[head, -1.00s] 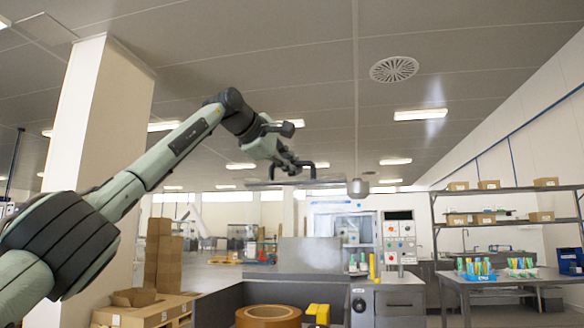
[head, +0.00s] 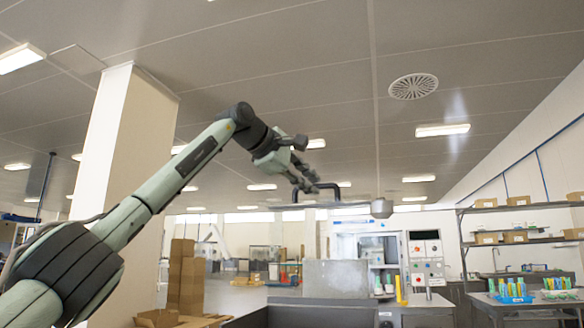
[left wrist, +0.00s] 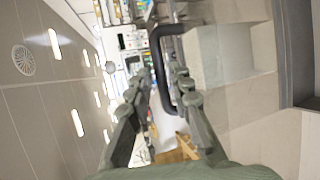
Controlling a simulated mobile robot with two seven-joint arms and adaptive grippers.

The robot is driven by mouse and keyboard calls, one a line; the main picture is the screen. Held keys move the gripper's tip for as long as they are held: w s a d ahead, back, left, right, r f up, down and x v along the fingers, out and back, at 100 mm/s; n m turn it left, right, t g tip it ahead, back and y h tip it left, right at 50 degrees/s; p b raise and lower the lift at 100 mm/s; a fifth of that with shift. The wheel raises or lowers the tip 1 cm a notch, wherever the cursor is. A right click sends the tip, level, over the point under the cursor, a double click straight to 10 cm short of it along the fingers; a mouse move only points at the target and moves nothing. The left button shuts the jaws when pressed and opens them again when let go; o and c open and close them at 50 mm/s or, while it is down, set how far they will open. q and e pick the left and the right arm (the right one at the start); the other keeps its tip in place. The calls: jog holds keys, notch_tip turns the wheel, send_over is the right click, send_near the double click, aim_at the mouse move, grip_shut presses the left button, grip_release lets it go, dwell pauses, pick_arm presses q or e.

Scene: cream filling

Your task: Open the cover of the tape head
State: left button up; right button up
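The tape head cover shows in the head view as a thin, nearly edge-on grey plate (head: 345,206) with a black bar handle (head: 343,184) above it. My left gripper (head: 312,184) is at the left part of this handle, its fingers pointing right and down. In the left wrist view, the long bar of the black handle (left wrist: 160,66) runs between the fingertips of my left gripper (left wrist: 162,82). Gaps show on both sides of the bar, so the fingers look open around or just short of it. My right gripper is out of view.
A grey machine panel (head: 338,279) stands below the cover. A control box (head: 425,252) with buttons is to its right. Shelves with boxes (head: 487,238) and a table with colourful tubes (head: 512,287) are far right. A pillar (head: 120,170) stands behind my left arm.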

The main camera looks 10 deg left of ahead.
pick_arm(q)
jog(key=v, duration=0.9)
dwell(0.3)
